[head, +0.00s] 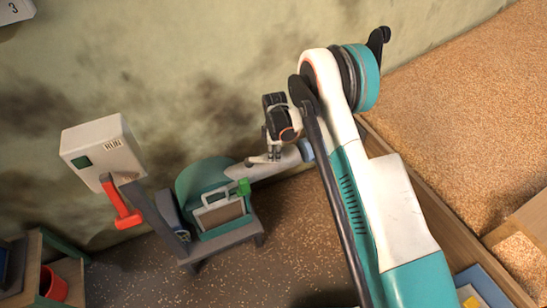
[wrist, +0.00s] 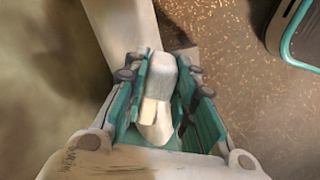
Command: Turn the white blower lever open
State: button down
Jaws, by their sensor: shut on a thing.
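The blower is a teal housing (head: 203,175) on a grey stand by the wall, with a pale duct (head: 275,168) running right from it. My gripper (head: 268,158) is over this duct in the head view. In the wrist view, the teal fingers of my gripper (wrist: 165,90) sit on both sides of the white lever (wrist: 162,78) and are shut on it. The lever's far end is pale grey and blunt. The pale duct (wrist: 122,28) passes behind it. In the head view the lever is hidden or too small to make out.
A white box marked RUN (head: 95,150) with a red handle (head: 122,208) is on the left. A red bin (head: 53,284) stands at lower left. A wooden-edged bed of grain (head: 450,90) fills the right. Speckled floor (head: 290,235) lies free in front of the blower.

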jog(key=w+n, duration=0.2)
jog(key=shift+w+a+n, duration=0.1)
jog(key=shift+w+n, duration=0.15)
jog(key=shift+n, duration=0.05)
jog(key=shift+w+a+n, duration=0.25)
jog(key=shift+w+n, duration=0.35)
jog(key=shift+n, duration=0.1)
jog(key=shift+w+a+n, duration=0.2)
jog(key=shift+w+n, duration=0.35)
jog(key=shift+n, duration=0.15)
jog(key=c, duration=1.3)
grip_release()
jog(key=shift+r, duration=0.15)
notch_tip(320, 180, up, 12)
jog(key=shift+f, duration=0.15)
